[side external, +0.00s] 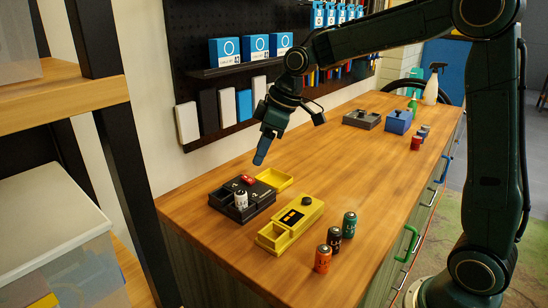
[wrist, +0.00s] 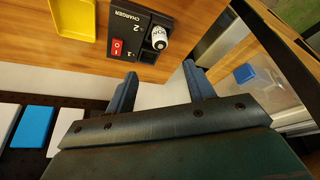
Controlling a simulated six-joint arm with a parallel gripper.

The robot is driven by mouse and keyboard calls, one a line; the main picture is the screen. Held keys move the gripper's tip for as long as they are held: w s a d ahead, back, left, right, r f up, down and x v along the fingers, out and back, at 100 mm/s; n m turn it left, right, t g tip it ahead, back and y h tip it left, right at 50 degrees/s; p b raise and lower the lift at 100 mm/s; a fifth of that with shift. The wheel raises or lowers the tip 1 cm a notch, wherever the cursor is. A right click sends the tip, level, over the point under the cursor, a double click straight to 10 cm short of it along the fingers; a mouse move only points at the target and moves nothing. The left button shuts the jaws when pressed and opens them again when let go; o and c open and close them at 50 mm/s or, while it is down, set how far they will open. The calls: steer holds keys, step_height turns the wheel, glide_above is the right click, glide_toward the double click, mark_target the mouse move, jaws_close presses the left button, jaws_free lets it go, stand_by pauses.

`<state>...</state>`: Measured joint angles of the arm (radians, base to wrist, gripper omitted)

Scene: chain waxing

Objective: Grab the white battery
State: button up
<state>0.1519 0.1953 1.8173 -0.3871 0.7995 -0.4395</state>
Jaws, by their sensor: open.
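The white battery (side external: 241,199) stands upright in the black charger (side external: 222,200), in the slot nearer the front. In the wrist view the battery (wrist: 159,38) shows at the top, next to the "2" on the charger (wrist: 123,20). My gripper (side external: 261,157) hangs above the counter, up and behind the charger, apart from the battery. In the wrist view the gripper's two blue-grey fingers (wrist: 158,85) are spread, with nothing between them. The battery lies beyond the fingertips.
A red switch (side external: 248,179) is on the charger. A yellow tray (side external: 274,179) lies behind it and a yellow tester (side external: 291,223) to its right. Orange (side external: 322,259), black (side external: 334,240) and green (side external: 349,225) batteries stand at the front right. The counter's middle (side external: 310,165) is clear.

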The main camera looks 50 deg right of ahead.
mark_target(241, 192)
steer(key=shift+w+f, duration=0.15)
steer(key=shift+w, duration=0.1)
steer(key=shift+f, duration=0.1)
steer(key=shift+x, duration=4.15)
steer(key=shift+a, duration=0.1)
steer(key=shift+x, duration=2.6)
